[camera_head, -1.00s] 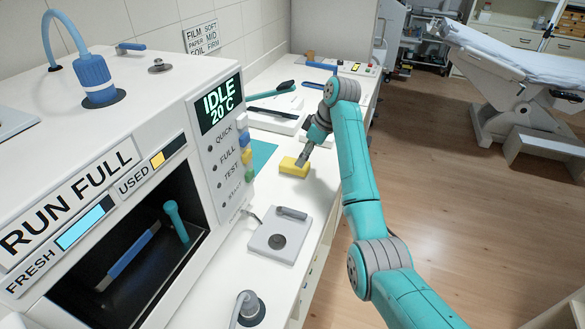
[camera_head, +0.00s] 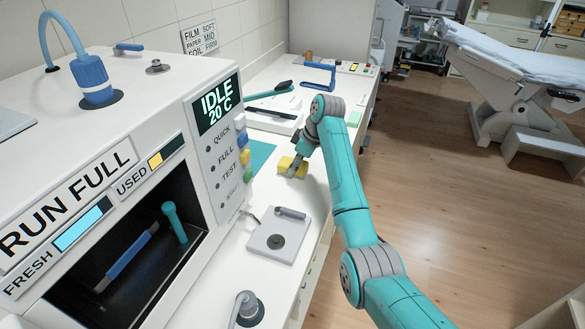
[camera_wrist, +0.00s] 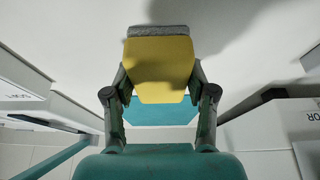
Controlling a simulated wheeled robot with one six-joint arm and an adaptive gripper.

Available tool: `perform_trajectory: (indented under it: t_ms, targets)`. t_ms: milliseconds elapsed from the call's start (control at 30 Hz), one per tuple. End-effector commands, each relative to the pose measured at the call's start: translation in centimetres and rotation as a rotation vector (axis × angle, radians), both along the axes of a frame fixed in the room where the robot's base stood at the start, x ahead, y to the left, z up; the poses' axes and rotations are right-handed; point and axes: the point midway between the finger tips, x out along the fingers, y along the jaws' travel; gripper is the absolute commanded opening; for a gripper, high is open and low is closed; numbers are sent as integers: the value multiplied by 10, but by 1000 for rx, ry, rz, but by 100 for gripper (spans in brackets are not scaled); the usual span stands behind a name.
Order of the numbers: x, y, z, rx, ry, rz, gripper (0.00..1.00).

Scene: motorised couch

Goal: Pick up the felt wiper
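The felt wiper (camera_head: 286,163) is a yellow block on the white counter, in front of the sterile-looking white machine's right side. In the wrist view its yellow body (camera_wrist: 160,68) has a grey felt strip along its far edge. My gripper (camera_head: 293,167) is down at the wiper and partly hides it in the head view. In the wrist view my gripper's fingers (camera_wrist: 160,88) stand on both sides of the wiper, very close to it. I cannot tell whether they press on it. The wiper appears to be at counter height.
The white machine (camera_head: 120,140) with an open bay stands on the left. A teal mat (camera_head: 262,155) lies beside the wiper. A grey plate with a handle (camera_head: 278,236) is nearer on the counter. A white tray (camera_head: 272,121) and a blue-handled frame (camera_head: 319,74) stand behind.

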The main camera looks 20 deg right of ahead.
Motion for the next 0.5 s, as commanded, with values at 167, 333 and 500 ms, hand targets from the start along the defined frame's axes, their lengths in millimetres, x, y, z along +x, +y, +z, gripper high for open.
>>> perform_trajectory:
  t_ms: [167, 333, 500]
  targets:
    - [0, 0, -1, 0, 2, -1, 21]
    - [0, 0, 0, 0, 2, -1, 21]
    - [0, 0, 15, 0, 0, 0, 21]
